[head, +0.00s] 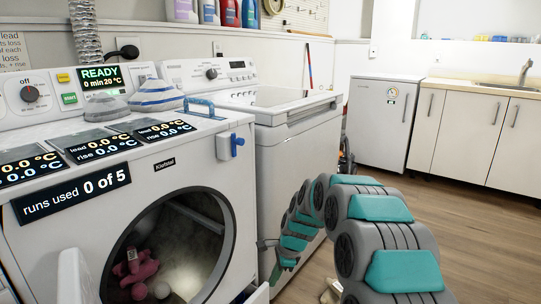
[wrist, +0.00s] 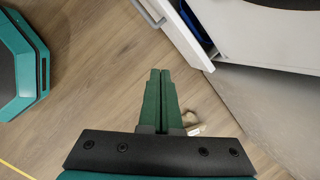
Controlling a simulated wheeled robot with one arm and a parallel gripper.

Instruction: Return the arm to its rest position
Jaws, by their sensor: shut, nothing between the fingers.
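My gripper (head: 275,272) hangs low in front of the machines in the head view, at the end of my teal and grey arm, partly hard to make out. In the wrist view my gripper (wrist: 160,73) shows its two green fingers pressed together, with nothing between them. They point over the wooden floor (wrist: 85,70), close to a pale open edge with a blue inside (wrist: 195,25).
The front-loading washer (head: 210,150) has its round door opening uncovered, with a pink soft toy (head: 138,272) inside. A second white machine (head: 300,150) stands beside it. A small beige item (wrist: 194,130) lies by the fingers. Floor at right (head: 460,230) is clear.

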